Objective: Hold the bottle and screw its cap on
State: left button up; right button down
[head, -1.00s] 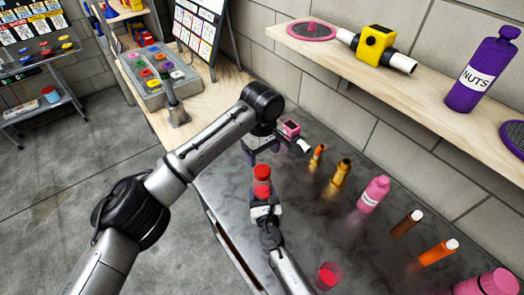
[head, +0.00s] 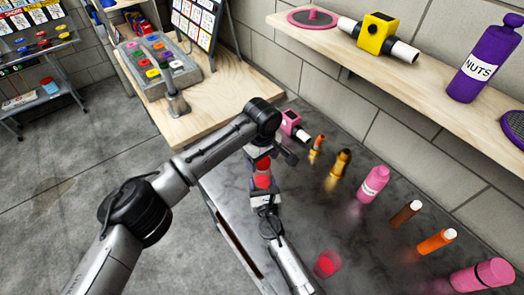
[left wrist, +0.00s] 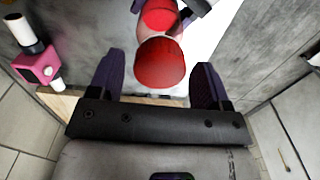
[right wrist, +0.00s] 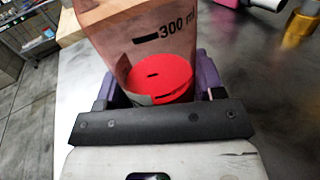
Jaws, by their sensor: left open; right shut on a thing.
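My right gripper (head: 265,196) is shut on the bottle (right wrist: 135,40), a clear pinkish body marked 300 ml with red in its lower part. In the head view the bottle's red part (head: 263,182) shows above my right gripper. A red cap (left wrist: 160,62) is at the bottle's top; it also shows in the head view (head: 263,164), partly covered. Whether it sits fully on the neck is hidden. My left gripper (left wrist: 159,72) is open, its purple fingers on either side of the cap with gaps. My right gripper's purple fingers (right wrist: 158,88) flank the bottle.
A pink device (head: 291,124) and several bottles, such as a pink one (head: 373,184), stand along the wall side of the dark bench. A red round thing (head: 327,263) is near the front. A wooden shelf (head: 420,85) hangs above at right.

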pick_arm(q)
jog(key=shift+f, duration=0.3)
